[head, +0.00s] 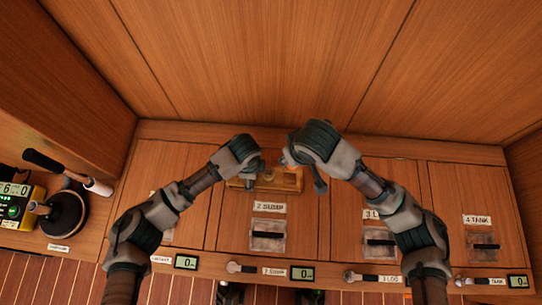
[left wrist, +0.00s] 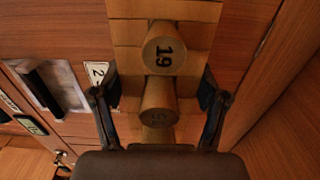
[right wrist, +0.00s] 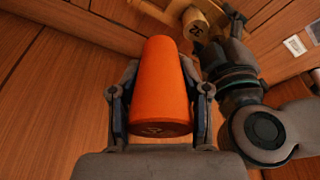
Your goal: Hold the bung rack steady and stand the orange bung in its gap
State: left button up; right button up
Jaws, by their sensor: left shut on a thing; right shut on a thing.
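The wooden bung rack (head: 290,180) lies on the counter behind the 2 SUMP label. It also shows in the left wrist view (left wrist: 120,28), with a pale bung marked 19 (left wrist: 164,48) and another pale bung (left wrist: 158,100) in it. My left gripper (left wrist: 157,108) is shut on the rack, one finger on each side. My right gripper (right wrist: 160,108) is shut on the orange bung (right wrist: 160,85), whose wide marked end faces the camera. The rack's gap is not clearly visible.
Labelled panels, such as 4 TANK (head: 477,219), and small displays line the counter's front. A black-handled tool (head: 65,172), a round black item (head: 66,213) and a yellow meter (head: 15,205) are at the left. A wooden wall (head: 280,60) rises behind.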

aim_at(288, 181)
notch_tip(288, 181, down, 11)
jog(key=shift+s+d+r, duration=0.1)
jog(key=shift+r, duration=0.05)
dwell(0.4)
jog(key=shift+f, duration=1.5)
dwell(1.7)
jog(key=shift+r, duration=0.1)
jog(key=shift+r, duration=0.35)
dwell(3.0)
jog(key=shift+f, duration=0.15)
